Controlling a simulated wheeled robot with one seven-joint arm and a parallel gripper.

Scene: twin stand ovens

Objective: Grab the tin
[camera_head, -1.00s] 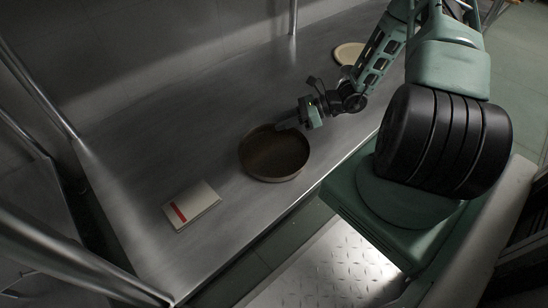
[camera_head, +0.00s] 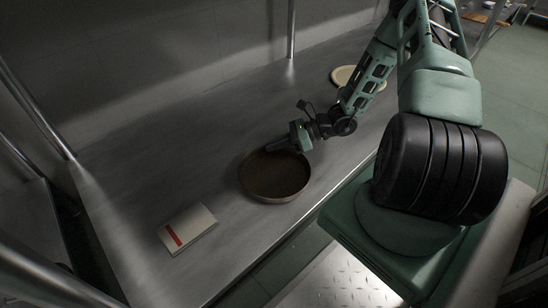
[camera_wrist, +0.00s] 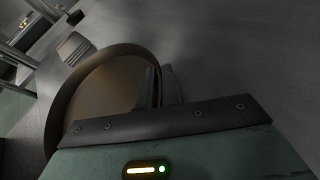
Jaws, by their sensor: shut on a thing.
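The tin (camera_head: 274,182) is a round, shallow, brown pan with a raised rim. It stands on the steel table and also shows at the left of the wrist view (camera_wrist: 108,92). My gripper (camera_head: 277,147) is at the tin's far rim, reaching in from the upper right. In the wrist view the two fingers of my gripper (camera_wrist: 160,84) are close together at the tin's right wall, shut on the rim. The fingers hide part of that wall. I cannot see a gap under the tin.
A white book with a red stripe (camera_head: 187,229) lies on the steel table (camera_head: 130,170) left of the tin. A pale round plate (camera_head: 344,74) lies at the back right, behind my arm. A metal post (camera_head: 291,30) stands at the back.

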